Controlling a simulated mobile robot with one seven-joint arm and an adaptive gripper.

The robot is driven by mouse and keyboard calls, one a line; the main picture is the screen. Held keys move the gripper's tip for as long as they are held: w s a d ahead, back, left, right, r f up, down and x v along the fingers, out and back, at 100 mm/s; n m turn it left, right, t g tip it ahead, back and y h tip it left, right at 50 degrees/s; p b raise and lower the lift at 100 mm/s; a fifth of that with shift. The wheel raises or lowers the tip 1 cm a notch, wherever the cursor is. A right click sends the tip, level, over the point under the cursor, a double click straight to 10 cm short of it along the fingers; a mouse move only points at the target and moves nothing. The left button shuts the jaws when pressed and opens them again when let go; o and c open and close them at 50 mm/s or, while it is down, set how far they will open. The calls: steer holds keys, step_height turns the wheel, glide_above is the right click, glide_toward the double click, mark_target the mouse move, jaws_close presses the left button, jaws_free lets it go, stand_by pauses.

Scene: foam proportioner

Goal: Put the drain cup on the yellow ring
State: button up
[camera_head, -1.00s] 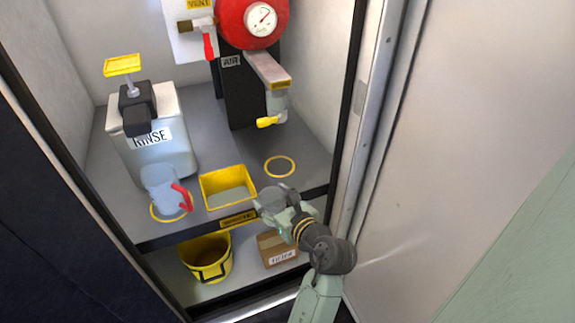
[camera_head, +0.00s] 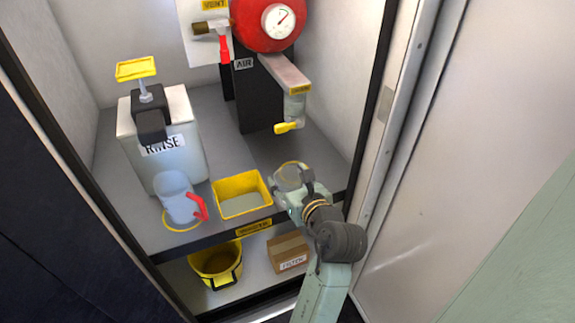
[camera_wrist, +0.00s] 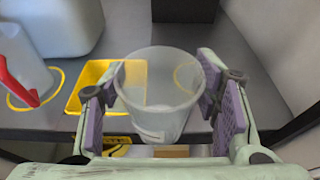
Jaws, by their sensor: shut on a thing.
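The drain cup (camera_head: 289,178) is a clear, open-topped cup, and it looks upright. My gripper (camera_head: 293,190) is shut on it, with one purple-padded finger on each side in the wrist view (camera_wrist: 160,92). The yellow ring (camera_head: 291,163) lies on the shelf at the right, below the nozzle. The cup covers most of the ring in the head view, and part of the ring shows past or through the cup wall in the wrist view. I cannot tell how high the cup's base is above the shelf.
A yellow tray (camera_head: 243,207) stands just left of the cup. A clear jug with a red handle (camera_head: 176,197) stands on another yellow ring, before the rinse tank (camera_head: 165,150). The yellow-tipped nozzle (camera_head: 289,127) hangs behind. The cabinet's right post (camera_head: 392,100) is close to my arm.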

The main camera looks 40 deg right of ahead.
steer(key=shift+w+d+f+p, duration=0.55)
steer(key=shift+w+d+f, duration=0.25)
steer(key=shift+w+d, duration=1)
steer(key=shift+w+d+f+p, duration=0.5)
steer(key=shift+w+d+f, duration=0.35)
steer(key=shift+w+d, duration=1)
steer(key=shift+w+d+f+p, duration=0.55)
steer(key=shift+w+d+f, duration=0.25)
steer(key=shift+w+d, duration=1)
steer(key=shift+w+a, duration=0.15)
steer(key=shift+f, duration=0.15)
steer(key=o, duration=1.2)
